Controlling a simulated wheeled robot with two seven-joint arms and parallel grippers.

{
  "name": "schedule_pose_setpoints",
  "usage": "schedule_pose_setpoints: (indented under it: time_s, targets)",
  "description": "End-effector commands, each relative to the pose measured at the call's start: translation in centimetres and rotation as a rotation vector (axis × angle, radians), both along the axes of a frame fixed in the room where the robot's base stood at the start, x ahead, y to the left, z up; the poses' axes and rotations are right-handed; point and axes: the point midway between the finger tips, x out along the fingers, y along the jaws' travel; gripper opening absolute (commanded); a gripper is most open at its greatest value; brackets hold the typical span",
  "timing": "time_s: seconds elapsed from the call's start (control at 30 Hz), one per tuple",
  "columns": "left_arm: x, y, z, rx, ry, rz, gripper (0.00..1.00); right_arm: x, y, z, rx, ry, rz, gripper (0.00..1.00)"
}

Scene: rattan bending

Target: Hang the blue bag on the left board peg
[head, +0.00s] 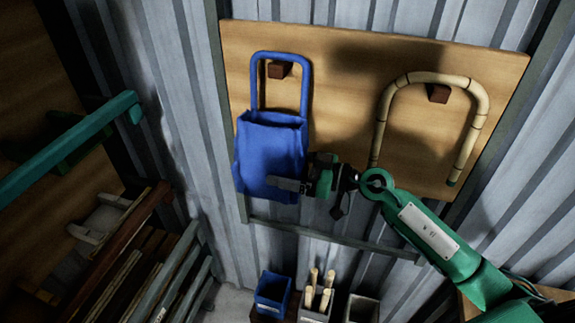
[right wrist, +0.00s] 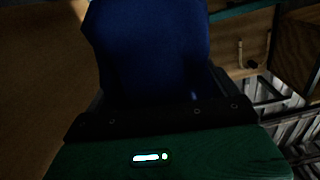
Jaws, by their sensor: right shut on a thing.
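The blue bag (head: 270,155) hangs upright in front of the wooden board (head: 345,60), its handle a tall blue loop. The left board peg (head: 279,69), a dark brown block, shows inside the loop just under its top. I cannot tell whether the handle rests on the peg. My right gripper (head: 290,186) is shut on the lower right part of the bag. The bag also fills the middle of the right wrist view (right wrist: 150,50), in front of the gripper body. My left gripper is not in view.
A bent rattan piece (head: 430,80) hangs on the right board peg (head: 438,93), close above my right arm. Below stand a blue bin (head: 272,290), a box of rattan sticks (head: 316,310) and a grey bin (head: 361,308). A rack with poles (head: 150,260) is at lower left.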

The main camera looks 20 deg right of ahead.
Motion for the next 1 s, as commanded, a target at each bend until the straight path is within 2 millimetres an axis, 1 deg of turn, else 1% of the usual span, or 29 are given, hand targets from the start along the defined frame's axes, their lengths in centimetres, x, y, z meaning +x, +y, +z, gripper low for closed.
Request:
schedule_pose_setpoints:
  time_s: [0.27,0.3,0.33,0.57,0.67,1.0]
  targets:
    - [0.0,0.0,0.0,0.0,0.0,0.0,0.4,0.0,0.0,0.0,0.001,-0.001,0.0,0.64]
    - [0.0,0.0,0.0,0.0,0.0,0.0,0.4,0.0,0.0,0.0,0.001,-0.001,0.0,0.97]
    - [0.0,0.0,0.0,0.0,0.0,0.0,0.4,0.0,0.0,0.0,0.001,-0.001,0.0,1.0]
    - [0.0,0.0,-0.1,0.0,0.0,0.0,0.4,-0.1,0.0,-0.1,-0.001,0.001,0.0,1.0]
    - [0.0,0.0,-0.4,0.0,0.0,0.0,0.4,-0.4,-0.5,-0.3,-0.002,0.001,0.0,1.0]
    - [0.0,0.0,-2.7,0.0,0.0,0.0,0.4,-3.0,-4.4,-0.5,-0.003,0.001,0.0,1.0]
